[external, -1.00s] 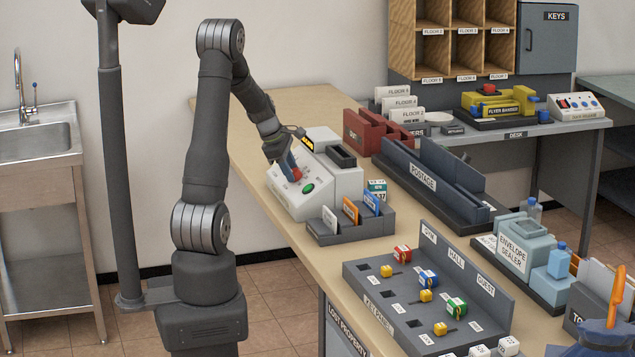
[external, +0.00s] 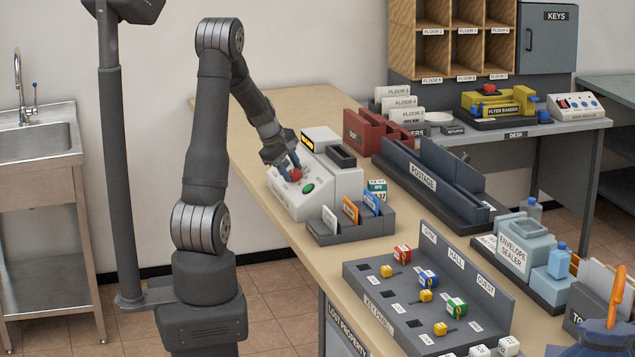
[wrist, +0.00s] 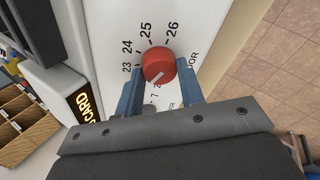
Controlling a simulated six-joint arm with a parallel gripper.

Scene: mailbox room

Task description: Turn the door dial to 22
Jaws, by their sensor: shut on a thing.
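The door dial is a round red knob (wrist: 159,63) with a white pointer line, on the sloped white face of a franking-like machine (external: 327,182). In the wrist view the numbers 23, 24, 25 and 26 show around it. The pointer slants toward the lower left, near my left finger; any number there is hidden. My gripper (wrist: 160,84) has its blue fingers on either side of the knob and is shut on it. In the external view my gripper (external: 290,162) reaches down onto the red knob (external: 297,174).
A green button (external: 308,188) sits beside the dial. A grey card holder (external: 350,225) stands close in front, and a dark postage rack (external: 425,180) to the right. The table's left edge is near.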

